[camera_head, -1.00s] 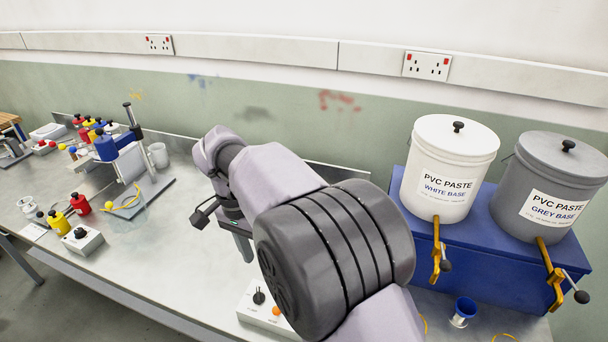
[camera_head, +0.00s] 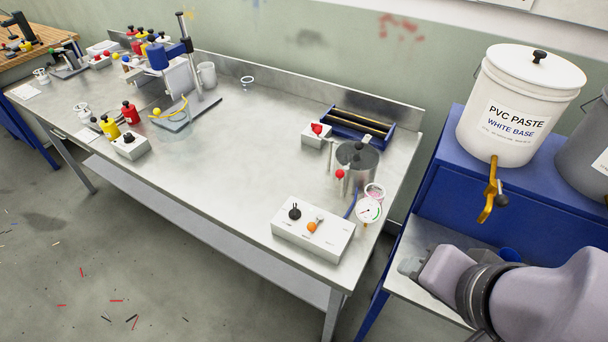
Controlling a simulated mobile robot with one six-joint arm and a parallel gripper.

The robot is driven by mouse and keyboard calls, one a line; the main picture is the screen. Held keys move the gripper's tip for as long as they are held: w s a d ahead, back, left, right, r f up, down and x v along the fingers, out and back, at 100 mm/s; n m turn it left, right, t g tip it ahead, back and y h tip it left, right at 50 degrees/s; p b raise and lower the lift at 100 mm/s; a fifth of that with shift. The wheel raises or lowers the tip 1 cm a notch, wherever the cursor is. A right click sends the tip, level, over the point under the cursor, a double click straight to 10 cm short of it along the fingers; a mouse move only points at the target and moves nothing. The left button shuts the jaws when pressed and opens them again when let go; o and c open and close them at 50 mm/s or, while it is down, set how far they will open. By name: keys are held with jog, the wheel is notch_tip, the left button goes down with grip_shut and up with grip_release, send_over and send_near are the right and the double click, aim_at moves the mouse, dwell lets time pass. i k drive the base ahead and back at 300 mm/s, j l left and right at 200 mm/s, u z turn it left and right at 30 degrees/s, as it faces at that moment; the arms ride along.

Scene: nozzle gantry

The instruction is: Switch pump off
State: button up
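A white control box (camera_head: 306,240) stands at the near right corner of the steel bench. On its top are a black knob (camera_head: 295,211), a small metal toggle lever (camera_head: 319,219) and an orange round lamp or button (camera_head: 311,227). Their labels are too small to read, and I cannot tell whether the orange one is lit. A round gauge (camera_head: 368,211) and a lidded metal pot (camera_head: 357,168) stand behind the box, with a blue hose beside them. My arm crosses the lower right, to the right of the bench. My gripper's fingers do not show.
A small box with a red knob (camera_head: 318,130) and a blue tray (camera_head: 360,124) lie behind the pot. Paste buckets, including a white one (camera_head: 520,85), stand on a blue stand (camera_head: 455,165) at right. The bench's middle (camera_head: 230,160) is clear.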

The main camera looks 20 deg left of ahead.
aim_at(295, 214)
jog(key=u, duration=0.9)
